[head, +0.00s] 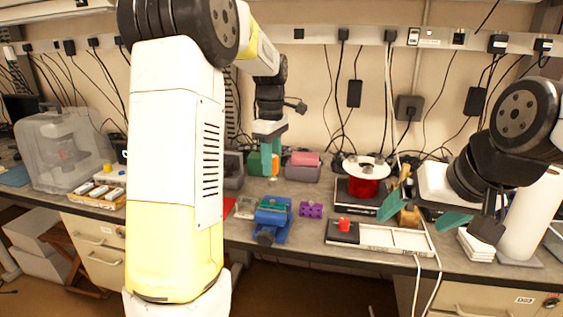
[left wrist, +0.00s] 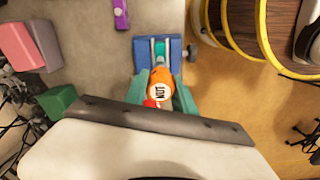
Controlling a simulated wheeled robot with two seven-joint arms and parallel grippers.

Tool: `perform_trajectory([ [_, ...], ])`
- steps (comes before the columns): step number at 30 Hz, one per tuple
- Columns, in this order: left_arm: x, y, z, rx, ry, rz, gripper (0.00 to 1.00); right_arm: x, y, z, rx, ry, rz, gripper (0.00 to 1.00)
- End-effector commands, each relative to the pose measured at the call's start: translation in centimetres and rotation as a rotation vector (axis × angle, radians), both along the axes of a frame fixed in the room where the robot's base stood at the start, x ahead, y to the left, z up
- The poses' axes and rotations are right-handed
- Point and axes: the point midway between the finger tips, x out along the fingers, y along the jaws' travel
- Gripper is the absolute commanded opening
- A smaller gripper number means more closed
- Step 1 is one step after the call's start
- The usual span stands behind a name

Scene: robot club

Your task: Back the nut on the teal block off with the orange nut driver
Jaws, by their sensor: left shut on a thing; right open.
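My left gripper (head: 268,152) is shut on the orange nut driver (left wrist: 160,83), which carries a "NUT" label in the left wrist view. The driver's tip points toward the blue vise (left wrist: 145,55), which holds the teal block (left wrist: 160,47). The nut is too small or hidden to make out, and I cannot tell whether the tip touches it. In the head view the vise (head: 271,222) stands on the bench below and in front of the left gripper. My right gripper (head: 424,214) is open and empty at the right, its teal fingers wide apart.
A purple block (head: 311,210) lies right of the vise. A white tray (head: 395,238) with a red piece (head: 344,224) is at the front edge. A red spool (head: 363,186) stands behind it. A paper roll (head: 530,218) stands far right. A clear printer (head: 65,150) is at left.

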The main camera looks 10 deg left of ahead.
Motion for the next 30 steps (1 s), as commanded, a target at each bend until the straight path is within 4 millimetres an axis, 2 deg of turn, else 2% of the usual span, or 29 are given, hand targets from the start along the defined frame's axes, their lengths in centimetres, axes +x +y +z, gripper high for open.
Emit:
perform_trajectory([
  [15,0.0,0.0,-4.1,0.0,0.002,-0.002,0.0,0.0,0.0,0.0,0.0,0.0,0.0,0.9],
  [30,0.0,0.0,-4.8,0.0,0.0,-0.002,0.0,0.0,0.0,0.0,0.0,-0.001,0.0,0.9],
])
